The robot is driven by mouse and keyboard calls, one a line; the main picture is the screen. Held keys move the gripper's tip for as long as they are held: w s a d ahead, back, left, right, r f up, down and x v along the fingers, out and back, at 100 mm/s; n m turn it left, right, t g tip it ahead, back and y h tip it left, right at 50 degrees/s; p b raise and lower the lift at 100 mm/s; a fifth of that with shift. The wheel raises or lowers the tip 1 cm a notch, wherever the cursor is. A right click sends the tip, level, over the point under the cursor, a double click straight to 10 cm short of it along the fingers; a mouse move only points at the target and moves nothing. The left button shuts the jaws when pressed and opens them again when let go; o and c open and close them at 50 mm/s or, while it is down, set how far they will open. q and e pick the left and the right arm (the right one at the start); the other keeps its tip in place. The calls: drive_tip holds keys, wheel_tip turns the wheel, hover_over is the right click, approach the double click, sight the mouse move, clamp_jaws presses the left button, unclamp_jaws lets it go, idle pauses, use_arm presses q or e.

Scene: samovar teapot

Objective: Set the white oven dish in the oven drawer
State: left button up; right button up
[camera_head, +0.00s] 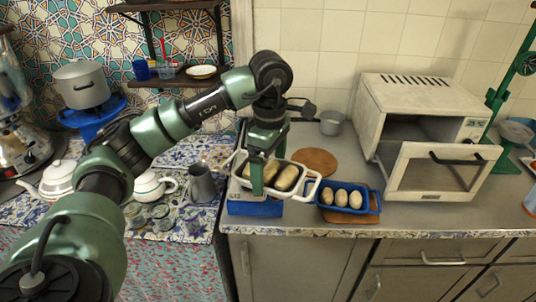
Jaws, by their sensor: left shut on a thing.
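The white oven dish (301,189) has handles at its ends and holds several brown loaf- or potato-like pieces. My left gripper (258,175) reaches down from above and is shut on the dish, with one green finger in front of its near side. The dish is over a blue box-like object (255,209) at the counter's front edge; I cannot tell whether they touch. The cream oven (425,93) stands to the right, and its drawer front (447,172) with a black handle is pulled out. The drawer's inside is mostly hidden. My right gripper is not in view.
A blue dish (374,201) with several pale pieces sits on a wooden board between the white dish and the oven. A round board (316,161) and small grey pot (332,123) stand behind. A grey jug (201,184) and a teapot (148,187) are left. A green scale stands right.

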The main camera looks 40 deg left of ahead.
use_arm(q)
drive_tip(key=s+d+f+m, duration=0.6)
drive_tip(key=s+f+m, duration=0.2)
drive_tip(key=f, duration=0.3)
drive_tip(key=s+d+f+m, duration=0.6)
drive_tip(key=s+f+m, duration=0.2)
drive_tip(key=f+m, duration=0.3)
drive_tip(key=shift+s+f+m, duration=0.15)
drive_tip(key=shift+s+m, duration=0.15)
drive_tip(key=shift+s, duration=0.05)
drive_tip(key=shift+d, duration=0.1)
